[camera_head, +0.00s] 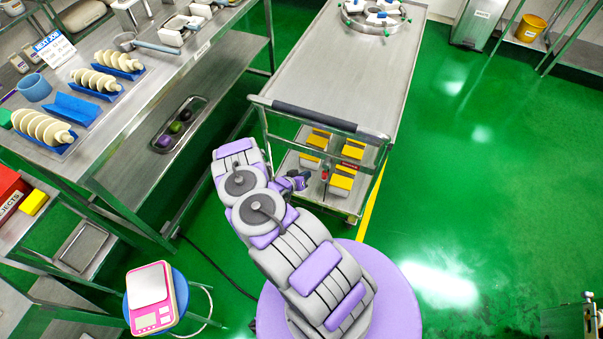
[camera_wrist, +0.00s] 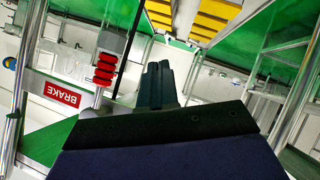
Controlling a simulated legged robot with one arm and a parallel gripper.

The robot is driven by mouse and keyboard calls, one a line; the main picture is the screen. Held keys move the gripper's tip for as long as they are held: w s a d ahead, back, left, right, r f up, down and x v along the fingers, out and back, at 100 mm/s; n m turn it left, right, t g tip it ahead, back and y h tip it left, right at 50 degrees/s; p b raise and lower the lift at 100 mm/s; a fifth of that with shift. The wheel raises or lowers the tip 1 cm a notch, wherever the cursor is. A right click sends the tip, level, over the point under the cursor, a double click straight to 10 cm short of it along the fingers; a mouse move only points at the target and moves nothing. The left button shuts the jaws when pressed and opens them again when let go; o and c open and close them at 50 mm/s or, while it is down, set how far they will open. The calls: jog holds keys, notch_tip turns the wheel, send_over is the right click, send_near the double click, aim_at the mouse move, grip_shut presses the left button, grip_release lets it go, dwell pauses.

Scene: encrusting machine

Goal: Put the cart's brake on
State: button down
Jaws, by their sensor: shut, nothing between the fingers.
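The cart (camera_head: 355,75) is a steel trolley with a flat top, a dark-gripped push handle (camera_head: 314,117) at its near end and a lower shelf. In the wrist view a red and white BRAKE sign (camera_wrist: 62,95) is at the left. A red ribbed grip (camera_wrist: 104,69) on a metal rod stands beside the sign. My gripper (camera_wrist: 157,75) is shut and empty, to the right of the red grip and apart from it. In the head view my gripper (camera_head: 301,181) is low at the cart's near end, left of a small red part (camera_head: 324,175).
Yellow-topped blocks (camera_head: 341,182) lie on the cart's lower shelf. A steel workbench (camera_head: 130,110) with blue trays stands at the left. A pink scale (camera_head: 152,298) sits on a blue stool at the lower left. The green floor (camera_head: 470,170) right of the cart is clear.

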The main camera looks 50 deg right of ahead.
jog(key=shift+s+d+f, duration=0.35)
jog(key=shift+s+f, duration=0.2)
jog(key=shift+s, duration=0.3)
jog(key=shift+s+d+f, duration=0.3)
jog(key=shift+s+f, duration=0.25)
jog(key=shift+s, duration=0.25)
jog(key=shift+s, duration=0.1)
